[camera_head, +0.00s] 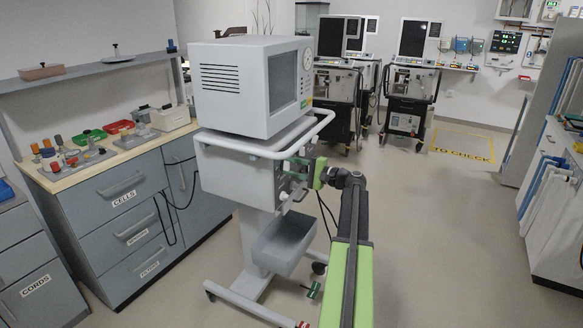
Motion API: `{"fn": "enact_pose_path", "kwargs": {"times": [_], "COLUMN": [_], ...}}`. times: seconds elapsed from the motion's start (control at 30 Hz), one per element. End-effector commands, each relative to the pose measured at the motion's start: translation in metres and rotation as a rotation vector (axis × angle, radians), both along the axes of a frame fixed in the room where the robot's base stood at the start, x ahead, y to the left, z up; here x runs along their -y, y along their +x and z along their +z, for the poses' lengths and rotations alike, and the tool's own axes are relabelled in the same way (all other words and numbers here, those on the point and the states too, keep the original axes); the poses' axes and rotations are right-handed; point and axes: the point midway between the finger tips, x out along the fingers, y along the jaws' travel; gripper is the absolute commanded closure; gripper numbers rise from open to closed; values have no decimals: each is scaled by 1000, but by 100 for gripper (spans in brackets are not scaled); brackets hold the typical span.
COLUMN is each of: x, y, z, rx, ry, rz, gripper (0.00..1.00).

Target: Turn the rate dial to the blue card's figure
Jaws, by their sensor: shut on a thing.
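The near ventilator (240,172) is a pale grey unit on a wheeled stand, with a boxy monitor (245,85) on top. Its control panel faces right and shows at a steep angle. My gripper (300,171), with green parts, reaches that panel from the right, just below the white rail. It is shut on a small part there, apparently a dial, which the fingers mostly hide. I cannot read a scale or pointer. I cannot make out a blue card.
A worktop (105,155) with trays and small parts stands left. Other ventilators (410,85) stand at the back. The floor right of my arm is clear.

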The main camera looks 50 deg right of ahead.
Motion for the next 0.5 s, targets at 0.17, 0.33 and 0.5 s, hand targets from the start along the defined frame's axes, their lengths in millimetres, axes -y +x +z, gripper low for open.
{"fn": "enact_pose_path", "kwargs": {"times": [0.17, 0.33, 0.5], "x": [-1, -1, -1], "y": [0, 0, 0], "z": [-1, -1, -1], "rx": [-37, -59, -72], "ry": [109, 183, 224], "rz": [2, 2, 2], "gripper": [100, 100, 100]}}
